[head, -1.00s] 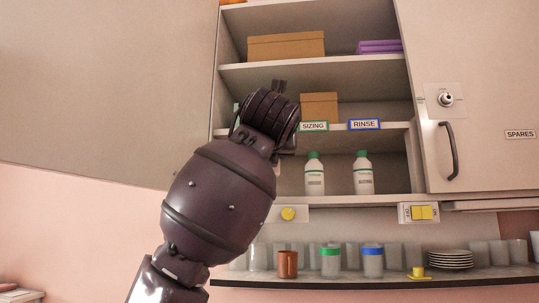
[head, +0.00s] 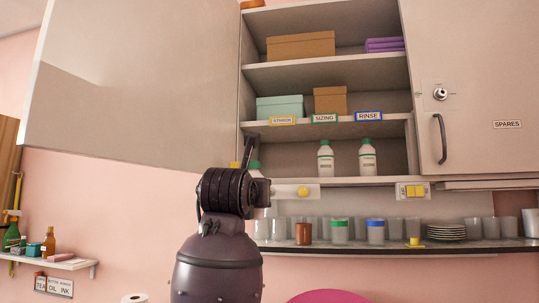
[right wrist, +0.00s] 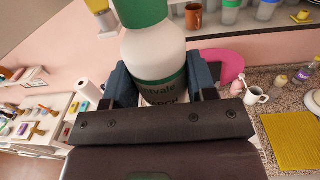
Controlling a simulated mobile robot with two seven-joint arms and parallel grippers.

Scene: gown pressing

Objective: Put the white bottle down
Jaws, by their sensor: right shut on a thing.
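My right gripper (right wrist: 160,88) is shut on a white bottle (right wrist: 153,48) with a green cap and a dark green label band in the right wrist view. In the head view my right arm rises from the bottom centre, and its wrist hides most of the bottle near the cupboard's lower left corner. Two similar white bottles with green caps stand upright on the cupboard's bottom shelf, one (head: 325,160) below the SIZING label (head: 324,118) and one (head: 368,160) below the RINSE label (head: 369,116). A yellow label (head: 283,121) is to their left. My left gripper is not in view.
The cupboard's left door (head: 135,85) stands open; its right door (head: 465,90) is closed. Boxes (head: 302,46) fill the upper shelves. Cups, jars and plates (head: 446,232) line a ledge below. The bottom shelf's left part looks bare where visible.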

